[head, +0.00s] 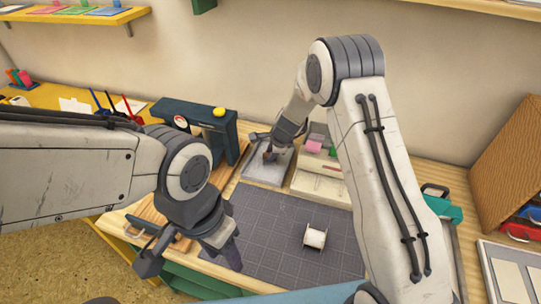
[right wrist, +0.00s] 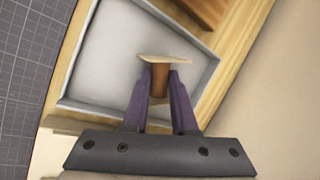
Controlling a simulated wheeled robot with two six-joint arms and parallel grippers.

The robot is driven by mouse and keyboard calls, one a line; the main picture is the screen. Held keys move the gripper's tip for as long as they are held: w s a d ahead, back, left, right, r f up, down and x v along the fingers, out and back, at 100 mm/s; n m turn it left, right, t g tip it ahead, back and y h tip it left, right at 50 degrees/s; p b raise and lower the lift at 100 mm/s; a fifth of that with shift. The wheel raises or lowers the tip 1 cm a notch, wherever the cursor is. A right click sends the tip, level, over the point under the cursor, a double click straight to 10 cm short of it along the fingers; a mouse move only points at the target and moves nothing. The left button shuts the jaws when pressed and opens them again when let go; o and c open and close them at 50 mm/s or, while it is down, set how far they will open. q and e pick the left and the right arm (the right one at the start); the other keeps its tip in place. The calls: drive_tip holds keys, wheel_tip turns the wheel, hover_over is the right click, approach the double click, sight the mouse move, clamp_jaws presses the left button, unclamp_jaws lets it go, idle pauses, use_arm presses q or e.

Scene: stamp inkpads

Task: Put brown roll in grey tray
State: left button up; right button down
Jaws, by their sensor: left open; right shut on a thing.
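The brown roll (right wrist: 159,78), a spool with a pale flat end, is held between the two purple fingers of my right gripper (right wrist: 160,82). The grey tray (right wrist: 92,98) lies beneath the roll in the right wrist view, and the roll appears over its inside. I cannot tell whether the roll touches the tray floor. In the head view the grey tray (head: 258,176) is at the back of the bench, with my right gripper (head: 270,152) over its far part. My left gripper (head: 192,258) is open and empty over the left front of the bench.
A white spool (head: 315,237) stands on the dark grid mat (head: 275,225), which is otherwise mostly clear. A cream organizer (head: 318,182) with pink and green items sits right of the tray. A dark green machine (head: 190,122) stands behind to the left.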

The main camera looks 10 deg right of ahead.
drive_tip(key=c, duration=0.7)
unclamp_jaws()
drive_tip(key=shift+f, duration=0.1)
drive_tip(key=shift+r, duration=0.2)
drive_tip(key=p+v, duration=0.2)
drive_tip(key=v, duration=1)
drive_tip(key=s+a+r+n+g, duration=0.1)
drive_tip(key=s+a+r+n, duration=0.15)
drive_tip(key=s, duration=0.25)
drive_tip(key=s+a+r+n+g+y, duration=0.1)
drive_tip(key=s+a+r+n, duration=0.1)
drive_tip(key=s+a+n, duration=0.25)
drive_tip(key=s+a+r+n+g, duration=0.1)
drive_tip(key=s+a+r+n, duration=0.15)
drive_tip(key=s, duration=0.25)
drive_tip(key=s+d+r+n+g+h, duration=0.1)
drive_tip(key=s+d+n, duration=0.1)
drive_tip(key=s+n, duration=0.6)
drive_tip(key=s+d+r+n+g+h, duration=0.1)
drive_tip(key=s+n, duration=0.7)
drive_tip(key=s, duration=0.5)
drive_tip(key=shift+s+d, duration=0.2)
drive_tip(key=shift+d, duration=0.2)
